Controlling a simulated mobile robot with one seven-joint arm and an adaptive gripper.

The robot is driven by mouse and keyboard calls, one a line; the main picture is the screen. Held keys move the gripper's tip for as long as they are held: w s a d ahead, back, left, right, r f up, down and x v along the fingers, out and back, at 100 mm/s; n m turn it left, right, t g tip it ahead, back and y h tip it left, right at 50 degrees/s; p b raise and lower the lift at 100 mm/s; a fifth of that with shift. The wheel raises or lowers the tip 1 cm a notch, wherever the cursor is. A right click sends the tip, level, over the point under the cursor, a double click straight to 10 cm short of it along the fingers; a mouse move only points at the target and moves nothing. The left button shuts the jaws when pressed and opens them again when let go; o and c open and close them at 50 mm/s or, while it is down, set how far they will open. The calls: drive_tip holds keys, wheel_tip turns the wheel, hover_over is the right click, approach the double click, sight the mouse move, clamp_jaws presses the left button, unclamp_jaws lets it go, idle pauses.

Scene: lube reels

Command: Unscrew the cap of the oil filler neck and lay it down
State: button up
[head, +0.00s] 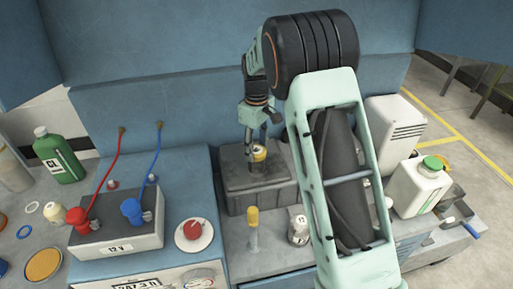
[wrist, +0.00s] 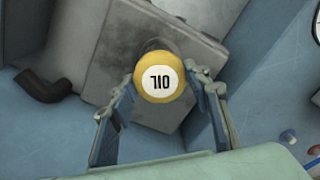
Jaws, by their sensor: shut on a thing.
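The oil cap (wrist: 160,82) has a yellow rim and a white disc with OIL lettering, upside down in the wrist view. It also shows in the head view (head: 259,152), over the dark grey box (head: 236,189). My gripper (head: 261,146) reaches down from above, its fingers closed on opposite sides of the cap. In the wrist view the fingers (wrist: 160,86) flank the cap left and right. The filler neck is mostly hidden beneath the cap. I cannot tell whether the cap is still seated on it.
A yellow-handled tool (head: 253,226) and a small jar (head: 298,229) stand in front of the box. The battery (head: 115,242) with red and blue clamps is at left. A white jug (head: 418,187) stands at right. Some bare bench (head: 232,240) lies before the box.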

drive_tip(key=n, duration=0.4)
drive_tip(key=shift+f, duration=0.1)
drive_tip(key=n, duration=0.3)
drive_tip(key=shift+d, duration=0.1)
drive_tip(key=shift+n+p, duration=0.35)
drive_tip(key=shift+n, duration=0.95)
drive_tip(key=shift+s+f, duration=0.1)
drive_tip(key=n+p, duration=0.1)
drive_tip(key=n, duration=0.2)
drive_tip(key=shift+n, duration=0.4)
drive_tip(key=shift+f+n, duration=0.1)
drive_tip(key=shift+n, duration=0.6)
